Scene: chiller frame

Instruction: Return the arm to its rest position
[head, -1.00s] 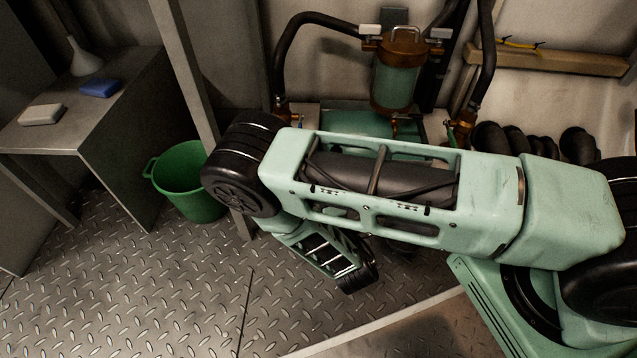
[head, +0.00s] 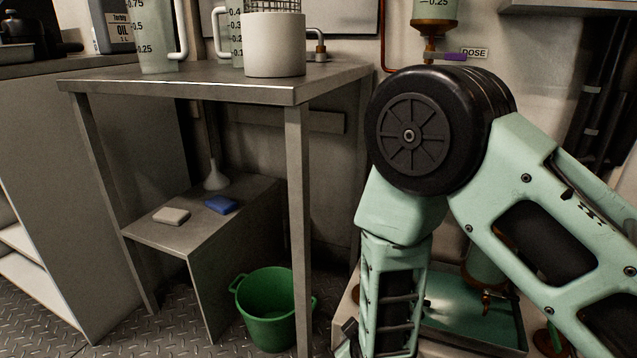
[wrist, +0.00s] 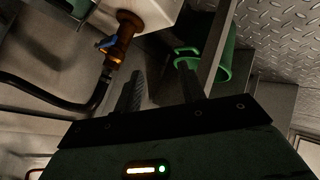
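My arm (head: 540,200) fills the right of the head view, with its dark round elbow joint high and the forearm hanging straight down. My gripper does not show clearly in the head view, where the forearm runs down to the bottom edge. In the wrist view my gripper (wrist: 162,75) has its two dark fingers apart, with nothing seen between them. Beyond the fingers, the wrist view shows a green bucket (wrist: 227,62) and a brass valve with a blue handle (wrist: 124,32).
A metal table (head: 190,82) with jugs and a white pot (head: 274,46) stands left of my arm. Below it are a low shelf (head: 170,232) with a blue sponge (head: 221,204), and the green bucket (head: 268,310). A green tray (head: 475,325) lies behind the forearm.

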